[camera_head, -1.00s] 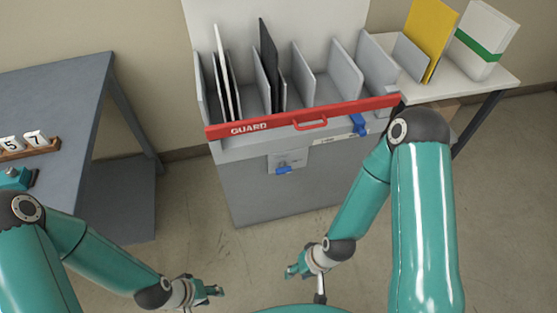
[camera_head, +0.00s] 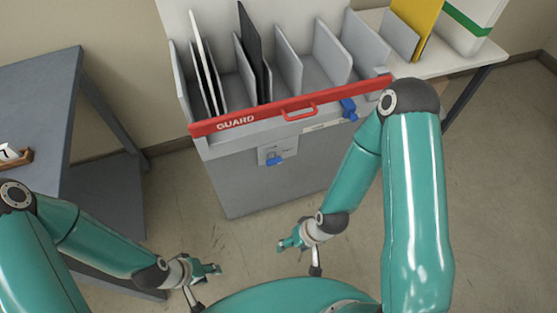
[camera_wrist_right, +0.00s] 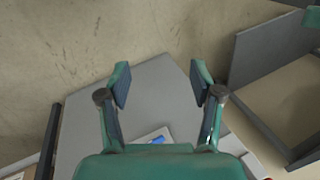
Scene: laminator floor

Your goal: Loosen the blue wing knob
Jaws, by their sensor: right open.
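A red guard bar (camera_head: 262,116) marked GUARD runs across the front of a grey slotted cabinet (camera_head: 275,182). A blue knob (camera_head: 348,108) sits below the guard's right end. A second blue part (camera_head: 274,161) sits on a small plate on the cabinet front; a blue part on a plate (camera_wrist_right: 158,140) also shows in the right wrist view. Which one is the wing knob I cannot tell for sure. My right gripper (camera_head: 286,245) is open and empty, low before the cabinet; its spread fingers show in the wrist view (camera_wrist_right: 160,84). My left gripper (camera_head: 212,269) is low at left, apart from the cabinet, its jaw gap unclear.
A grey table (camera_head: 40,110) stands at left with a wooden number holder (camera_head: 14,160). A white side table (camera_head: 440,60) at right bears a yellow folder (camera_head: 415,28) and a white-green box (camera_head: 474,22). Upright panels fill several cabinet slots. Floor before the cabinet is free.

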